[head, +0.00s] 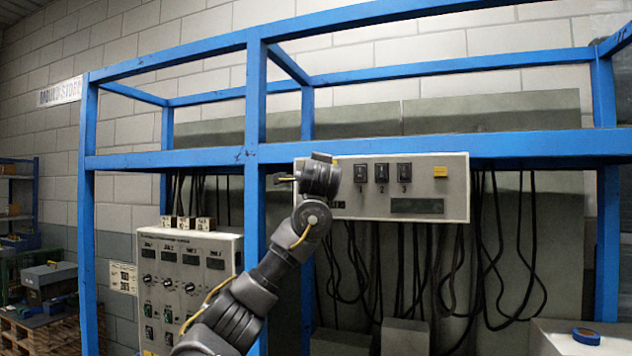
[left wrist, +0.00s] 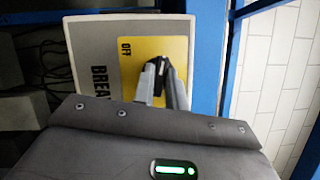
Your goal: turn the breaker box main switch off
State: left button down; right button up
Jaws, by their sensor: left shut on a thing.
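The breaker box (head: 425,195) is a pale grey panel on the blue rack, with three numbered black switches. In the left wrist view its panel (left wrist: 92,45) shows the start of the lettering "BREA" beside a yellow plate (left wrist: 130,75) marked "OFF". A dark main switch handle (left wrist: 163,68) stands over this plate. My left gripper (left wrist: 162,80) is shut on the handle. In the head view my left gripper (head: 318,177) is at the box's left end and hides the handle and most of the plate. Which way the handle is set I cannot tell. My right gripper is not in view.
A blue rack post (head: 255,120) and crossbar (head: 540,145) run close around the box. A grey control panel (head: 165,265) with knobs stands at lower left. Black cables (head: 400,270) hang below the box. A blue tape roll (head: 586,336) lies at lower right.

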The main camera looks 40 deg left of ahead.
pick_arm(q)
jog(key=shift+n+g, duration=0.5)
jog(key=shift+n, duration=0.7)
jog(key=c, duration=1.4)
grip_release()
jog(key=shift+c, duration=0.2)
